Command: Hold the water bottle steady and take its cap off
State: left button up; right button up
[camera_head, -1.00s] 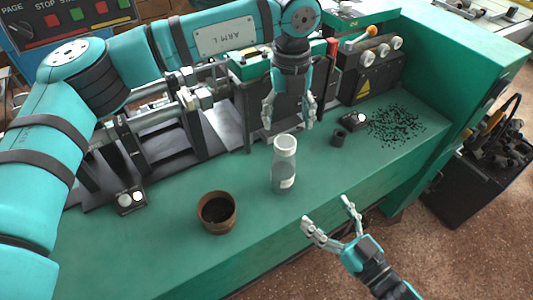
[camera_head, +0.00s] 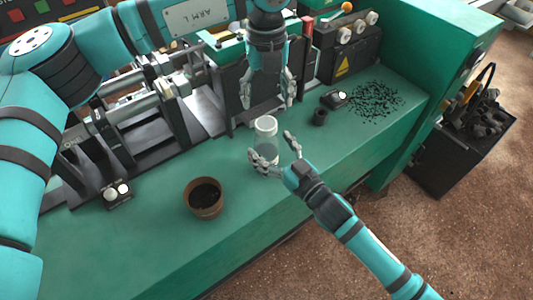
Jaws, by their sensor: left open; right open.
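The water bottle (camera_head: 265,147) stands upright on the green bench, clear-bodied with a white cap (camera_head: 265,124) on top. My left gripper (camera_head: 267,104) is open and points down just above and behind the cap, its fingers apart on either side. My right gripper (camera_head: 271,150) is open at the bottle's body, with one finger to the left and one to the right of it. Its fingers hide part of the lower bottle. I cannot tell whether they touch it.
A brown pot (camera_head: 204,198) with dark contents stands left of the bottle on the green bench (camera_head: 130,250). A small black cylinder (camera_head: 320,117) and scattered black bits (camera_head: 375,101) lie to the right. Machine rails (camera_head: 130,105) stand behind at left.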

jog(key=shift+x, duration=1.25)
